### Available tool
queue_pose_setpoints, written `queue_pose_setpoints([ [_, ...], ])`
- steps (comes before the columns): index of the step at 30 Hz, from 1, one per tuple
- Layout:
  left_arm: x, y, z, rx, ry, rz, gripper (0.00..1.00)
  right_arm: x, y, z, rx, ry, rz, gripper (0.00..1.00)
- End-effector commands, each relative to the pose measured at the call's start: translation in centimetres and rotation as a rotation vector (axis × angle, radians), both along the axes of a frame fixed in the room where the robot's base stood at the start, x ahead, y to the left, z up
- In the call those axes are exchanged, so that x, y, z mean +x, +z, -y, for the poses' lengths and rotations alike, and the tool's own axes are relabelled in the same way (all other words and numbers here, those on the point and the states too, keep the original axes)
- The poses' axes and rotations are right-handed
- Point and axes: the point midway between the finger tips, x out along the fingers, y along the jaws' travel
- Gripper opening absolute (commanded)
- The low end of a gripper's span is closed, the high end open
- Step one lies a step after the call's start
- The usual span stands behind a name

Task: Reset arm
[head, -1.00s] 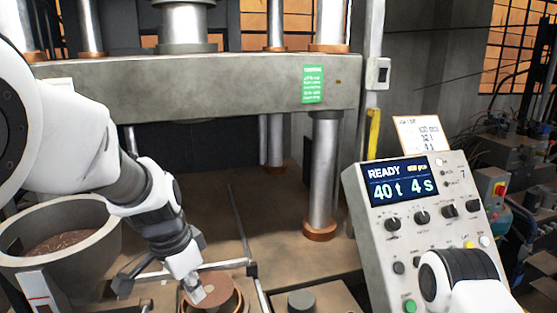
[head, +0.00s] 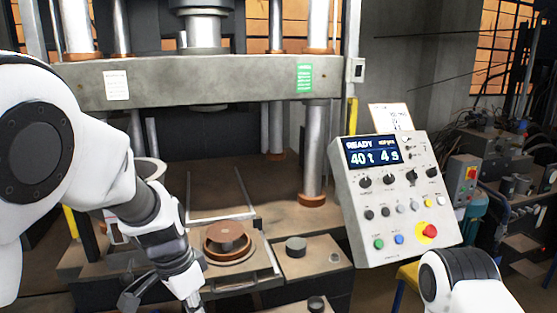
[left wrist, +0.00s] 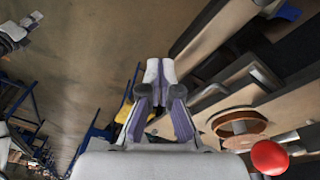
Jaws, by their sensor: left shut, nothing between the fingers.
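My left gripper (left wrist: 158,72) is shut and empty in the left wrist view, its fingertips together over the floor, apart from the press table. In the head view my left arm comes down in front of the press, and the gripper end is at the bottom edge, hard to make out. The mould also shows in the left wrist view (left wrist: 238,124). Only a part of my right arm shows at the lower right of the head view; its gripper is out of view.
The control panel (head: 382,211) stands at right, its screen reading READY, 40 t, 4 s. The grey press beam (head: 215,80) spans above the table. A grey cylinder (head: 296,246) stands right of the mould. A red knob (left wrist: 269,157) is close by in the left wrist view.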

Motion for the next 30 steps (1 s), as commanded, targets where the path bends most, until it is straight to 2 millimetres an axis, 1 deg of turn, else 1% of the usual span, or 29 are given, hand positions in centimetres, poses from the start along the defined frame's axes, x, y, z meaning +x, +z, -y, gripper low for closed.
queue_pose_setpoints([
  [1, -0.3, -1.8, -0.1, -0.005, 0.003, -0.03, 0.0, 0.0, -0.5, 0.0, 0.0, 0.0, 0.001, 0.4],
  [5, -1.8, -5.9, -0.4, -0.017, 0.014, -0.119, 0.0, 0.0, -1.2, 0.0, 0.0, 0.0, 0.001, 0.4],
  [6, -2.5, -7.4, -0.6, -0.02, 0.016, -0.153, 0.0, 0.0, -1.4, 0.0, 0.0, 0.0, 0.0, 0.4],
  [8, -3.7, -9.8, -0.9, -0.022, 0.019, -0.208, 0.0, 0.0, -1.8, 0.0, 0.0, 0.0, 0.0, 0.4],
  [11, -6.2, -14.2, -1.6, -0.021, 0.026, -0.303, 0.0, 0.0, -2.6, 0.0, 0.0, 0.0, -0.001, 0.4],
  [14, -9.9, -20.0, -2.8, -0.001, 0.044, -0.406, 0.0, 0.0, -3.6, 0.0, 0.0, 0.0, -0.001, 0.4],
  [15, -11.8, -22.7, -3.5, 0.014, 0.06, -0.449, 0.0, 0.0, -4.1, 0.0, 0.0, 0.0, -0.001, 0.4],
  [17, -15.1, -26.7, -4.7, 0.045, 0.092, -0.505, 0.0, 0.0, -4.9, 0.0, 0.0, 0.0, 0.0, 0.4],
  [18, -17.3, -29.1, -5.5, 0.072, 0.118, -0.536, 0.0, 0.0, -5.3, 0.0, 0.0, 0.0, 0.0, 0.4],
  [20, -20.8, -32.4, -6.7, 0.113, 0.16, -0.569, 0.0, 0.0, -6.0, 0.0, 0.0, 0.0, 0.0, 0.4],
  [21, -23.0, -34.3, -7.5, 0.141, 0.193, -0.581, 0.0, 0.0, -6.4, 0.0, 0.0, 0.0, 0.0, 0.4],
  [23, -26.4, -37.0, -8.6, 0.183, 0.247, -0.583, 0.0, 0.0, -7.0, 0.0, 0.0, 0.0, 0.0, 0.4],
  [24, -28.6, -38.5, -9.2, 0.209, 0.295, -0.57, 0.0, 0.0, -7.4, 0.0, 0.0, 0.0, 0.0, 0.4],
  [25, -29.8, -39.3, -9.6, 0.223, 0.332, -0.549, 0.0, 0.0, -7.5, 0.0, 0.0, 0.0, 0.0, 0.4],
  [26, -30.6, -39.8, -9.9, 0.232, 0.369, -0.52, 0.0, 0.0, -7.6, 0.0, 0.0, 0.0, 0.0, 0.4],
  [27, -30.9, -40.2, -10.1, 0.235, 0.424, -0.467, 0.0, 0.0, -7.6, 0.0, 0.0, 0.0, -0.001, 0.4],
  [28, -30.7, -40.2, -10.2, 0.23, 0.464, -0.422, 0.0, 0.0, -7.5, 0.0, 0.0, 0.0, -0.001, 0.4],
  [30, -29.2, -40.0, -10.2, 0.203, 0.559, -0.301, 0.0, 0.0, -7.3, 0.0, 0.0, 0.0, -0.001, 0.4],
])
